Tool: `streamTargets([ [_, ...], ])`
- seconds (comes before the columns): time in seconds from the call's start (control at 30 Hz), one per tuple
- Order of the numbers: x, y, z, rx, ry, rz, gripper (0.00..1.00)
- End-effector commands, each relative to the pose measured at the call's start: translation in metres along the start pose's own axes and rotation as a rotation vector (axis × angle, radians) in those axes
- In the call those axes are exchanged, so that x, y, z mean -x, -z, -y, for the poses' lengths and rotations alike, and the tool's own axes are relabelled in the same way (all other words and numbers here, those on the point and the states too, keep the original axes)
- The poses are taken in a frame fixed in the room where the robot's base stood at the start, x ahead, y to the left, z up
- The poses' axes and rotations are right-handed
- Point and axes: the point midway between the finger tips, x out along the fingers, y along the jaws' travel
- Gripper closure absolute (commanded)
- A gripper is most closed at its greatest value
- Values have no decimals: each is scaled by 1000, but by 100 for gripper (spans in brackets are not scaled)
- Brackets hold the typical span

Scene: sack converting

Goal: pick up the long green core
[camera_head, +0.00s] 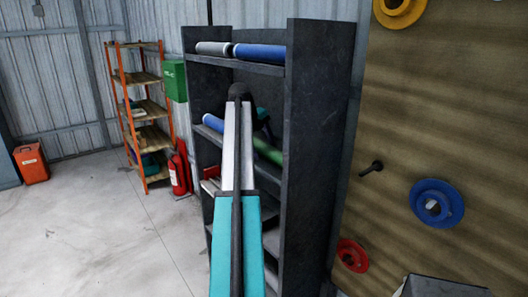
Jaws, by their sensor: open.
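A dark green core (268,150) lies on the middle shelf of the dark rack, just right of my arm. My arm crosses in front of its left part, so its full length is hidden. My arm reaches up and forward to the rack, with a dark joint at its far end and a teal part beyond it. My gripper and its fingertips are hidden behind the arm and the rack. I cannot tell how far they are from the green core.
The dark rack (304,150) has a tall side panel right of the cores. A blue core (212,122) lies left on the same shelf. A grey core (213,48) and another blue core (260,53) lie on top.

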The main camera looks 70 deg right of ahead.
Motion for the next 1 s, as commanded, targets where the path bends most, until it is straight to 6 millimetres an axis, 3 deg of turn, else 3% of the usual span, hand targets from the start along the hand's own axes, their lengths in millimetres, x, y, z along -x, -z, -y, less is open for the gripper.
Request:
streamTargets([
  [0.5,0,0,0,0,0,0,41],
  [0.77,0,0,-1,0,-1,0,85],
  [1.0,1,0,0,0,0,1,87],
])
